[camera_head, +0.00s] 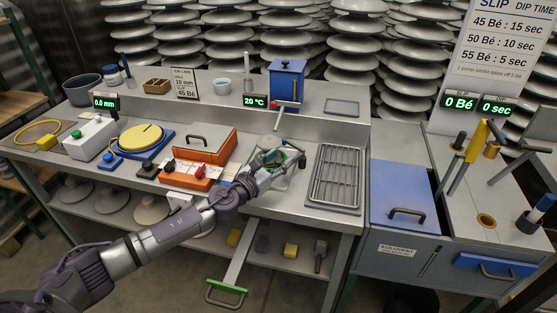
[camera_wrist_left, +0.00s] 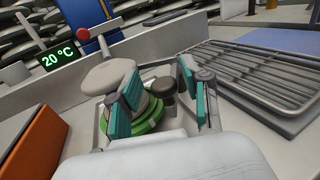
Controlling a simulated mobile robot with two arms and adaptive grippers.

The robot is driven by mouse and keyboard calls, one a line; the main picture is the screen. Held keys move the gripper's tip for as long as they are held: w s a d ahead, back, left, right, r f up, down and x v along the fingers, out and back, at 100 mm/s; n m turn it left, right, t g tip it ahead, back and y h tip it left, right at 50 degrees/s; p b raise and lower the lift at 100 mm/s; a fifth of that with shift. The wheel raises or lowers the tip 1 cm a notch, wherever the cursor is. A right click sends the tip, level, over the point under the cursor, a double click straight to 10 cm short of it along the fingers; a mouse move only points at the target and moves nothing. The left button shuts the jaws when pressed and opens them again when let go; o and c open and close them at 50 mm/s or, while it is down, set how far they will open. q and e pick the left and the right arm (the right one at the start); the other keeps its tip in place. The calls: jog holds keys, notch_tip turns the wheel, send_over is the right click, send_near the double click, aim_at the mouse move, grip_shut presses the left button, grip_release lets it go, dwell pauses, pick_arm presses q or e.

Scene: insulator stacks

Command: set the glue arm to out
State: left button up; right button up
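The blue box (camera_head: 287,78) at the back of the bench carries a grey bar with a red knob (camera_head: 281,108), likely the glue arm; the wrist view shows the knob (camera_wrist_left: 55,33) at top left. My left gripper (camera_head: 273,158) is in front of and below it, over a round green fixture (camera_head: 291,155). In the wrist view its teal-padded fingers (camera_wrist_left: 163,100) are apart. A dark round knob (camera_wrist_left: 168,86) and the green disc (camera_wrist_left: 152,117) show in and beyond the gap. A pale rounded piece (camera_wrist_left: 108,74) is behind the left finger. Contact cannot be told. My right gripper is not in view.
A wire rack (camera_head: 336,178) stands right of the gripper. An orange box (camera_head: 203,160) with red knobs is to the left. A 20 °C display (camera_head: 255,100) is by the blue box. A blue-lidded bin (camera_head: 404,190) is farther right.

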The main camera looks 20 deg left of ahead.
pick_arm(q)
jog(key=shift+s+a, duration=0.15)
jog(key=shift+s, duration=0.35)
jog(key=v, duration=1.1)
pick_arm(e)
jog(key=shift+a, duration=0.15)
